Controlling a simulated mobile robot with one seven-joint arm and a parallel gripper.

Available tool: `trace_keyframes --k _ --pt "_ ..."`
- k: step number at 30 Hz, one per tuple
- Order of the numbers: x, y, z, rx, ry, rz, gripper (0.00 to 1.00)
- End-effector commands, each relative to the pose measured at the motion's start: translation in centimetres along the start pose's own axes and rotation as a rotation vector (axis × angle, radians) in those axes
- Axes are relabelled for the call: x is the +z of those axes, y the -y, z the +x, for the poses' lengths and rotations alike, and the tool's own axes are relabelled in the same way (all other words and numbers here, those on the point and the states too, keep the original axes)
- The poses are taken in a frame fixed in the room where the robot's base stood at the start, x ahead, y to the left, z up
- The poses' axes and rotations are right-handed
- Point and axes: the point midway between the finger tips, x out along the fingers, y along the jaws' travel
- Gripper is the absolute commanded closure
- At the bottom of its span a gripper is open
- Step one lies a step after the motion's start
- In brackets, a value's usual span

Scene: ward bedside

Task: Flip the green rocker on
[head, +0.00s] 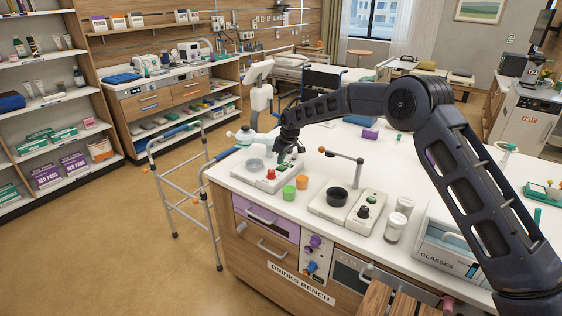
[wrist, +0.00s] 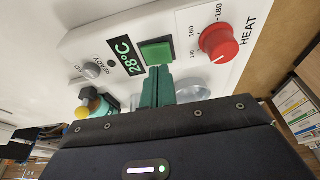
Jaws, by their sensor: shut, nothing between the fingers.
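The green rocker (wrist: 156,51) sits on the sloped white panel of a heating unit (head: 247,176), between a display reading 28°C (wrist: 126,57) and a red HEAT knob (wrist: 219,43). The round lamp by the word READY (wrist: 112,64) looks dark. My gripper (wrist: 158,72) is shut and empty, its green fingertips right at the rocker's near edge; I cannot tell whether they touch it.
A grey knob (wrist: 93,69) is left of the display. A walking frame (head: 207,190) stands left of the bench.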

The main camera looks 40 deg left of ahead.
Motion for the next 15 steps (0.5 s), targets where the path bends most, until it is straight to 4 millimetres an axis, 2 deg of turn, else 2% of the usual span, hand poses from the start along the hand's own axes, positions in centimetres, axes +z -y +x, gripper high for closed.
trace_keyframes --k 6,15 --pt "-1.0 -0.9 -3.6 0.003 -0.003 0.001 1.0" --pt "-0.8 -2.6 -9.1 0.001 -0.001 0.002 1.0"
